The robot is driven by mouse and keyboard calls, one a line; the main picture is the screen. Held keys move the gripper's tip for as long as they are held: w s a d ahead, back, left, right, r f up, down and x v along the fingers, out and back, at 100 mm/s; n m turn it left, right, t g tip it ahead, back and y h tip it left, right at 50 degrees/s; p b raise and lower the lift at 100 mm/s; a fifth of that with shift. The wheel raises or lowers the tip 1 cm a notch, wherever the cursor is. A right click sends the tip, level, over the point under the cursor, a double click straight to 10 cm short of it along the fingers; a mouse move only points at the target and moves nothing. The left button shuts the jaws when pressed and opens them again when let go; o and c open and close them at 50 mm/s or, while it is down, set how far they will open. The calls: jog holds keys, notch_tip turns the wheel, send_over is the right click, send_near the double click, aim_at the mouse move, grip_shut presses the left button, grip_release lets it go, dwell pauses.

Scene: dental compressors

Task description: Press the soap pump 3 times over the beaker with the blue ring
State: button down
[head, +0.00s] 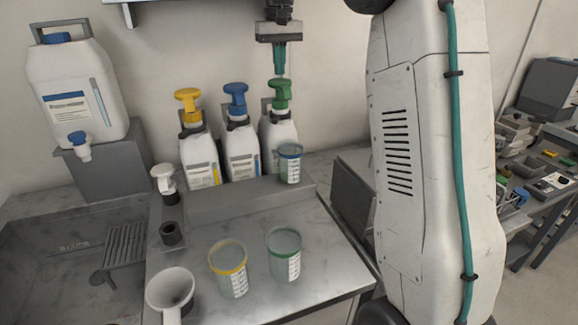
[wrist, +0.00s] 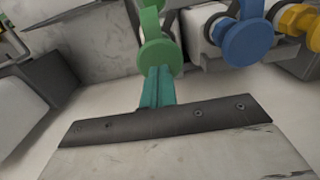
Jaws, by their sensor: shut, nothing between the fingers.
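The beaker with the blue ring (head: 289,168) stands upright on the ledge in front of the white bottle with the green pump (head: 280,93). Its rim lies below the green pump head. My gripper (head: 280,73) is shut and empty, pointing down directly above the green pump head. The fingertips are at or just over its top; I cannot tell whether they touch. The wrist view shows the teal fingers (wrist: 158,76) together against the green pump head (wrist: 160,56). Bottles with a blue pump (head: 236,97) and a yellow pump (head: 188,103) stand to the left.
A yellow-ringed beaker (head: 231,277) and a green-ringed beaker (head: 284,263) stand on the counter in front. A white mug-like vessel (head: 170,291) is at the front left. A large white canister (head: 76,88) stands at the back left beside the sink. A shelf edge is above.

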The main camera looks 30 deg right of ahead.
aim_at(280, 80)
jog(key=shift+f, duration=2.4)
jog(key=shift+r, duration=2.4)
jog(key=shift+f, duration=0.2)
jog(key=shift+f, duration=2.2)
jog(key=shift+r, duration=2.4)
